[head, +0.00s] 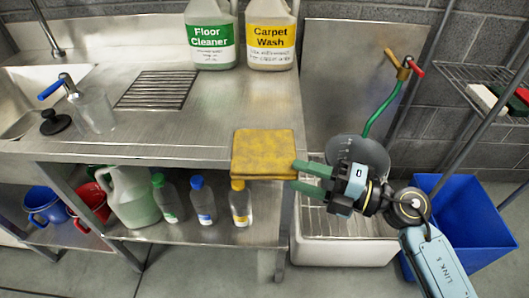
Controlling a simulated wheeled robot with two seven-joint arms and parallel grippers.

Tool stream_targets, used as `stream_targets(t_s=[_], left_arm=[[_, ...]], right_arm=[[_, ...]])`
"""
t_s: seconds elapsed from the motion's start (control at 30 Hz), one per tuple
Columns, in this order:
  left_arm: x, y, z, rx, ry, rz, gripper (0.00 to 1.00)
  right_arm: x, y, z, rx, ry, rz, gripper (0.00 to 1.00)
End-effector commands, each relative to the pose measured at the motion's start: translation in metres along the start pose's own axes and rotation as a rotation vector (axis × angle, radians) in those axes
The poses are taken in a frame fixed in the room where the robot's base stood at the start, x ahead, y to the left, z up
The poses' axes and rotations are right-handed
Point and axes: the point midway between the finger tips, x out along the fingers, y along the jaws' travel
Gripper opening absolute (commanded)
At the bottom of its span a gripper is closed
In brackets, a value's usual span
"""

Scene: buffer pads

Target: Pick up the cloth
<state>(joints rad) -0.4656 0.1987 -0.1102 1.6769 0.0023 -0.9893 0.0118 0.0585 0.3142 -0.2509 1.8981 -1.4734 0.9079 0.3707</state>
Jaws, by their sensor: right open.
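The cloth (263,152) is a folded yellow, mottled square lying flat at the front right corner of the steel counter (200,138). Its front edge lies at the counter's edge. My right gripper (298,175) comes in from the right with its green fingers pointing left at the cloth's front right corner. The fingers are open, one above the other in the picture, and their tips are at or very near the cloth's edge. I cannot tell whether they touch it. My left gripper is not in view.
A floor cleaner jug (211,35) and a carpet wash jug (271,35) stand behind the cloth. A drain grate (157,89), a clear cup (94,108) and a sink lie left. Bottles and buckets fill the lower shelf. A white floor basin (340,250) and blue bin (470,230) stand right.

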Motion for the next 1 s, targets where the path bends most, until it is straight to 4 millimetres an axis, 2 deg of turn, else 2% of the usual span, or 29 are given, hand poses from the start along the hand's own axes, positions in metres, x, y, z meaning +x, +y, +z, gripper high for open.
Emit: stream_targets(t_s=[0.23,0.5,0.8,1.0], left_arm=[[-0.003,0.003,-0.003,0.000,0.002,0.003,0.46],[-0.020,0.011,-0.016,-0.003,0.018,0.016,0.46],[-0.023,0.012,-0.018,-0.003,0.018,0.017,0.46],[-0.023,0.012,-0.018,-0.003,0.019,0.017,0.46]], right_arm=[[0.020,0.003,-0.001,0.000,0.000,0.003,0.47],[0.057,0.007,-0.003,0.001,-0.001,0.002,0.47],[0.061,0.007,-0.003,0.001,-0.002,0.000,0.47],[0.061,0.007,-0.003,0.001,-0.002,0.000,0.21]])
